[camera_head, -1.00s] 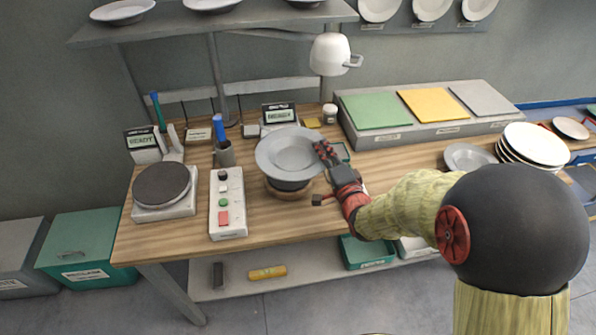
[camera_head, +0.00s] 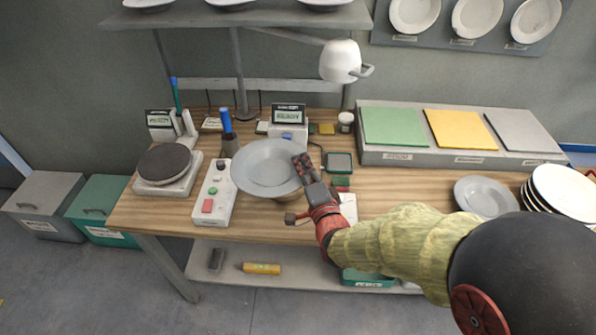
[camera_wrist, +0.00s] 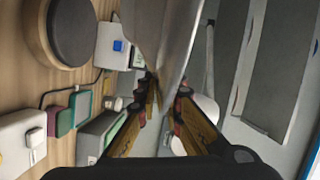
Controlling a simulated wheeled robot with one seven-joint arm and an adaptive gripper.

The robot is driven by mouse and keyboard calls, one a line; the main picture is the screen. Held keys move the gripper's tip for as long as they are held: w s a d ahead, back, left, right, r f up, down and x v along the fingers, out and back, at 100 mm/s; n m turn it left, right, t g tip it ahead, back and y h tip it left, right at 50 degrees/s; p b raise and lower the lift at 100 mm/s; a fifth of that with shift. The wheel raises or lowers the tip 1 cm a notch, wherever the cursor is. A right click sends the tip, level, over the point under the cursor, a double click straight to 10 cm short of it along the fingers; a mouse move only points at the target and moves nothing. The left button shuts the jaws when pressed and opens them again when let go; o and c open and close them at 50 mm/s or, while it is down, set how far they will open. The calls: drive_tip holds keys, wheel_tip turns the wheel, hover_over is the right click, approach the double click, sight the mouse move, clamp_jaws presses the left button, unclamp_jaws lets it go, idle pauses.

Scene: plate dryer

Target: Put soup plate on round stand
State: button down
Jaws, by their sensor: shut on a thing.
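The soup plate (camera_head: 262,170) is grey with a wide rim. My gripper (camera_head: 303,168) is shut on its right rim in the head view. In the wrist view the plate (camera_wrist: 165,35) shows edge-on between the fingertips (camera_wrist: 162,95). The round stand (camera_wrist: 66,30) has a dark top and a wooden side. In the wrist view its top is bare, and a gap separates it from the plate. In the head view the plate hides nearly all of the stand.
A switch box (camera_head: 214,192) and a dark disc on a white base (camera_head: 164,165) stand left of the plate. A small display (camera_head: 289,116) is behind it. Green, yellow and grey pads (camera_head: 458,130) lie at back right. Another grey plate (camera_head: 486,197) and a white stack (camera_head: 566,193) are right.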

drive_tip(key=shift+w+d+f+b, duration=0.3)
drive_tip(key=shift+w+f+b, duration=0.65)
drive_tip(key=shift+w+f, duration=1.25)
drive_tip(key=shift+w+d+f+b, duration=0.25)
drive_tip(key=shift+w+f+b, duration=0.65)
drive_tip(key=shift+w+f, duration=1.3)
drive_tip(key=shift+w+d+f+b, duration=0.3)
drive_tip(key=shift+w+f+b, duration=0.65)
drive_tip(key=shift+w+f, duration=1.2)
drive_tip(key=shift+w+r, duration=0.1)
drive_tip(key=shift+r, duration=0.1)
drive_tip(key=shift+f, duration=0.15)
drive_tip(key=c, duration=2.3)
unclamp_jaws()
drive_tip(key=shift+f, duration=0.1)
drive_tip(key=shift+c, duration=0.2)
drive_tip(key=o, duration=0.4)
drive_tip(key=shift+c, duration=0.2)
drive_tip(key=shift+o, duration=0.3)
